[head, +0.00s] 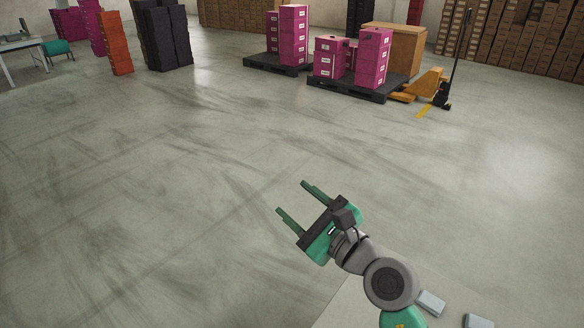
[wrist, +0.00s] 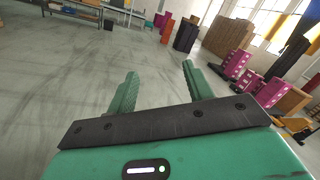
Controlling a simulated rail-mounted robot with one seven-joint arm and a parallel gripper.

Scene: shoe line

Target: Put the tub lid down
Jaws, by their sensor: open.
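My gripper (head: 298,203) is stretched out over the open floor in the head view, with its two green fingers apart and nothing between them. The wrist view also shows the gripper (wrist: 158,85) with its fingers apart and only floor and distant objects beyond. I see no tub and no lid that I can make out in either view.
Magenta boxes (head: 372,58) stand on a black pallet (head: 345,88) beside a yellow pallet jack (head: 425,85). Orange crates (head: 119,57) and dark stacks (head: 165,40) are at the back left. A table (head: 18,45) stands far left. The floor around my gripper is clear.

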